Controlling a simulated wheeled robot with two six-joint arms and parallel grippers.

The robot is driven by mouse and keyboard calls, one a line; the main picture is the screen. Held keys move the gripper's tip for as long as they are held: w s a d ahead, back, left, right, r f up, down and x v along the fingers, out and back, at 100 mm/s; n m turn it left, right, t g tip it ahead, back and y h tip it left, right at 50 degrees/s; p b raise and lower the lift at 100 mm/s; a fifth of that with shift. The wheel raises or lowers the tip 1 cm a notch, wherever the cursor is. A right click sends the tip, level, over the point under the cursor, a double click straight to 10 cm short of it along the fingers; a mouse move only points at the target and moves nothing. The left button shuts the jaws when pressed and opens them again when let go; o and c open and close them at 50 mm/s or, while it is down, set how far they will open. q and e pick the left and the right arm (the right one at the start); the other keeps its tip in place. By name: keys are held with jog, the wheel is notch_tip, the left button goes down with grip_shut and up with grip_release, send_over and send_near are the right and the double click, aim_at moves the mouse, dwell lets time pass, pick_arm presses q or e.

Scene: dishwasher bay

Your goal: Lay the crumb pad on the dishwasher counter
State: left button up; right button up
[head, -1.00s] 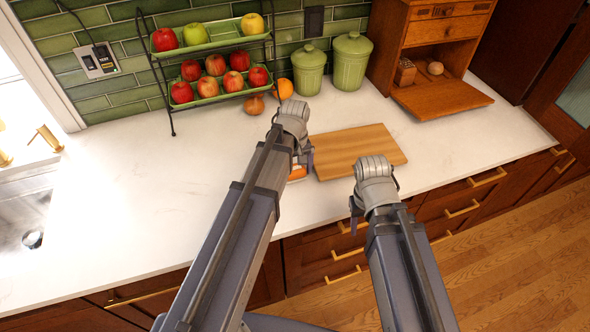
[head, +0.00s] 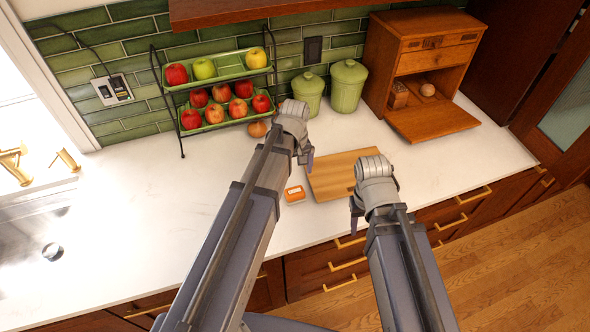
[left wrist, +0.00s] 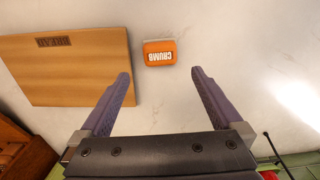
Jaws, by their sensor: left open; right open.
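The crumb pad (head: 294,194) is a small orange block with a white label. In the left wrist view the pad (left wrist: 159,53) reads "CRUMB" and sits beyond and between the two fingertips. My left gripper (head: 308,160) is open and empty, with clear space around the pad; it also shows in the left wrist view (left wrist: 160,73). My right gripper (head: 356,215) is open in front of the board, its fingers partly hidden by its own wrist.
The wooden board (head: 328,181) lies beside the pad. A rack (head: 182,148) of apples, an onion (head: 257,129), two green canisters (head: 347,86) and a wooden cabinet (head: 430,122) stand at the back. A sink (head: 30,235) is at left. The counter between sink and pad is clear.

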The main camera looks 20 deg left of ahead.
pick_arm(q)
jog(key=s+d+m+y, duration=0.1)
jog(key=s+d+m, duration=0.9)
jog(key=s, duration=0.4)
jog(key=shift+d+r+m, duration=0.15)
jog(key=shift+r+m, duration=0.05)
jog(key=shift+m, duration=0.1)
